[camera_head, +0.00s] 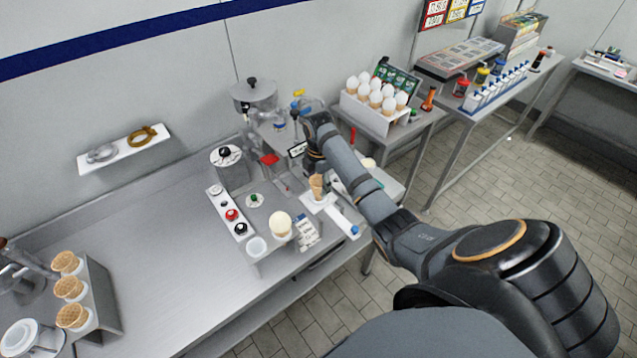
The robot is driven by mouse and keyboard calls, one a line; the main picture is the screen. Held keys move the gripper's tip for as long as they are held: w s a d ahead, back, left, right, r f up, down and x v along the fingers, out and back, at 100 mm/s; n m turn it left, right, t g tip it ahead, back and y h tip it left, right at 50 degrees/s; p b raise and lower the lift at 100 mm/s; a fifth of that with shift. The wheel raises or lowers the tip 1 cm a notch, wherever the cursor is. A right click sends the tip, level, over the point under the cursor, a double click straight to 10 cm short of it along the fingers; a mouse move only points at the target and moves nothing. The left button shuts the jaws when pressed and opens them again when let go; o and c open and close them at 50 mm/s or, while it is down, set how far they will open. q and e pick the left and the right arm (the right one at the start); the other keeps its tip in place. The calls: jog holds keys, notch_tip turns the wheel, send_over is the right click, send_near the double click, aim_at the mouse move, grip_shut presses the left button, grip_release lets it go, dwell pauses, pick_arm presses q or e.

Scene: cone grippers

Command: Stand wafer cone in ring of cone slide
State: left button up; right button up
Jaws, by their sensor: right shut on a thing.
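A tan wafer cone (317,187) is upright at the fingertips of my right gripper (314,168), near the middle of the picture. The gripper is shut on the cone. The cone slide (342,218) is a white strip with blue parts on the steel counter, directly below the cone. The cone's lower end meets the slide's white end in the picture. I cannot tell whether it is inside the ring or just above it. My right arm hides part of the area behind. My left gripper is not in view.
A stepped rack (103,290) with several wafer cones stands at the lower left. A box of white-topped cones (365,115) stands behind.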

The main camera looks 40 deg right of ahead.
jog(key=shift+f+b, duration=0.6)
jog(key=shift+f, duration=0.95)
jog(key=o, duration=0.9)
notch_tip(320, 180, up, 8)
jog(key=shift+f, duration=0.2)
